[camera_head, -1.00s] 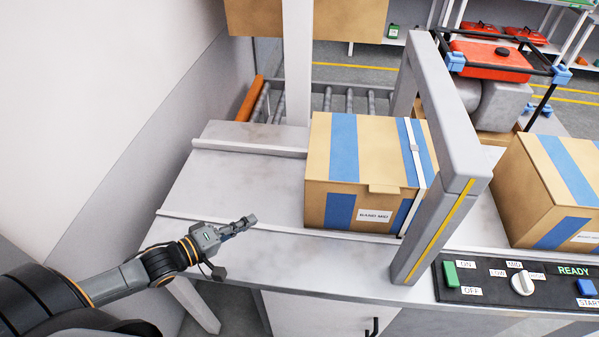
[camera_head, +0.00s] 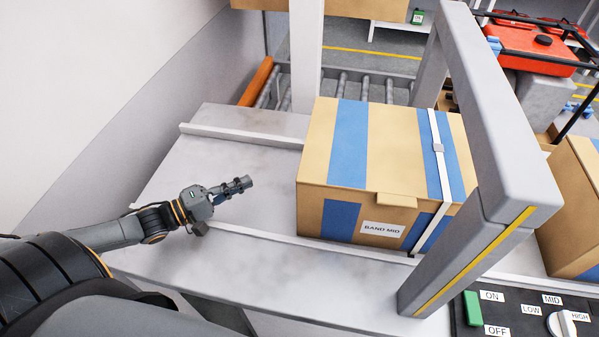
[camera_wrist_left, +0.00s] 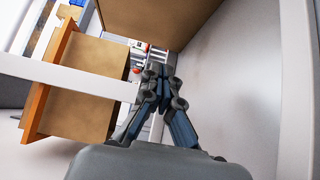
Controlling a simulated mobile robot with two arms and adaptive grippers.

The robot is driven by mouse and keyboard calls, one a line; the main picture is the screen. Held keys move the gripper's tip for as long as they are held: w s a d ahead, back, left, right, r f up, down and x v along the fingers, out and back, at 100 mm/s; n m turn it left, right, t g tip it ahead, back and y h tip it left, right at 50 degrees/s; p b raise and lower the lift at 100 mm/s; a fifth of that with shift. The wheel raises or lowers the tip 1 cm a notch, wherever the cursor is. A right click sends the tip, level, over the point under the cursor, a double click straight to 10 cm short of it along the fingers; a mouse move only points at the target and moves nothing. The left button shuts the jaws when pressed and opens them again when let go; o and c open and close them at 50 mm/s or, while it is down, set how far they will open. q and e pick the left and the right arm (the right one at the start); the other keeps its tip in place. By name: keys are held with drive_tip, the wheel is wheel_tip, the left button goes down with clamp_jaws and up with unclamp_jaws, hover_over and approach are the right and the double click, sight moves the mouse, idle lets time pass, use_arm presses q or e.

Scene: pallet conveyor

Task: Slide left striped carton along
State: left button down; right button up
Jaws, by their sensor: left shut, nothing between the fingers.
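My right gripper is not in view.
A control panel (camera_head: 525,315) lies at the front right. White rails (camera_head: 245,136) run along the table. A roller conveyor (camera_head: 345,88) lies behind. The table left of the carton is clear.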

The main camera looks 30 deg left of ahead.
use_arm(q)
drive_tip(key=shift+w+f, duration=0.35)
drive_tip(key=shift+f, duration=0.35)
drive_tip(key=shift+w+d, duration=0.2)
drive_tip(key=shift+w, duration=0.35)
drive_tip(key=x, duration=0.9)
drive_tip(key=shift+w+d+r, duration=0.15)
drive_tip(key=shift+w+r, duration=0.05)
drive_tip(key=shift+w+d, duration=0.1)
drive_tip(key=shift+d, duration=1.15)
drive_tip(key=shift+w+d+f, duration=0.1)
drive_tip(key=shift+w+d, duration=0.05)
drive_tip(key=shift+d, duration=0.45)
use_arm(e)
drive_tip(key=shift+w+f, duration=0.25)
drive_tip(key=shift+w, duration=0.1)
